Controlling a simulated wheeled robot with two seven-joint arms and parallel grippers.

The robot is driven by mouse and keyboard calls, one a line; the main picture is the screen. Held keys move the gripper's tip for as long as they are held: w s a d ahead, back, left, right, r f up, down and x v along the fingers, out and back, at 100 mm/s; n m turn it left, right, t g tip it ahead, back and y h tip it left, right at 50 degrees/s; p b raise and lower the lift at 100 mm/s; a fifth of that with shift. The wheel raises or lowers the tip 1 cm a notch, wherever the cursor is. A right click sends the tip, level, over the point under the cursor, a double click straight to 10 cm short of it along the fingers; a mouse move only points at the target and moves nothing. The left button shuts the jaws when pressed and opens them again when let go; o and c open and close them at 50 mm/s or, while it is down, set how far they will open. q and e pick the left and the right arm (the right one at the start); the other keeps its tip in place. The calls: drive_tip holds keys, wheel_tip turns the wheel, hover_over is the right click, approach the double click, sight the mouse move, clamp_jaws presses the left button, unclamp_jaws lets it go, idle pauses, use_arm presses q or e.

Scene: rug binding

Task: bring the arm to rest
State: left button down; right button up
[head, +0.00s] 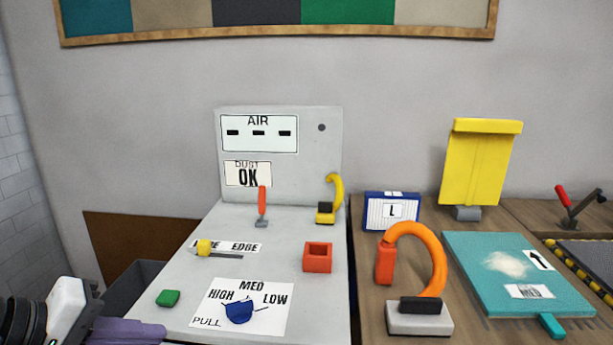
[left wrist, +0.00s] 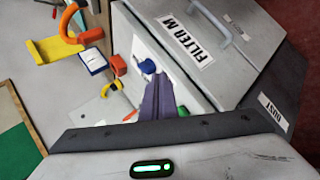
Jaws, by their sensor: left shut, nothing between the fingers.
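My left gripper (head: 158,328) is at the lower left of the head view, with purple fingers shut and empty. It is by the left front edge of the grey control console (head: 190,285), near the green button (head: 168,298). In the left wrist view the shut fingers (left wrist: 160,80) point toward the blue knob (left wrist: 146,67), with a gap I cannot judge. The blue knob also shows in the head view (head: 239,312), on the HIGH, MED, LOW label. My right gripper is not in view.
The console carries a red-handled lever (head: 262,205), a yellow-knobbed slider (head: 204,247), a red square box (head: 318,256) and a yellow hooked handle (head: 336,190). An orange curved hose (head: 430,250) and a teal board (head: 515,270) are on the right. A dark bin (head: 135,285) stands left.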

use_arm(q)
drive_tip(key=s+d+f+n+t+h, duration=0.1)
drive_tip(key=d+n+t+h, duration=0.2)
drive_tip(key=d+n+h, duration=1)
drive_tip(key=s+a+f+m+t+y, duration=0.1)
drive_tip(key=a+f+m+y, duration=0.35)
drive_tip(key=m, duration=0.75)
drive_tip(key=s+a+f+m+t+y, duration=0.1)
drive_tip(key=f+m+t+y, duration=0.1)
drive_tip(key=f+m+y, duration=0.75)
drive_tip(key=s+a+f+m+t+y, duration=0.1)
drive_tip(key=a+f+m+y, duration=0.3)
drive_tip(key=m, duration=1)
drive_tip(key=s+d+f+n+g, duration=0.2)
drive_tip(key=s+f+n, duration=0.4)
drive_tip(key=f, duration=0.1)
drive_tip(key=s+d+f+n+g, duration=0.2)
drive_tip(key=s+f+n+g, duration=0.1)
drive_tip(key=s+f+n, duration=0.3)
drive_tip(key=shift+s+d+f+g+h, duration=0.2)
drive_tip(key=shift+d+f+g+h, duration=0.1)
drive_tip(key=shift+f, duration=0.65)
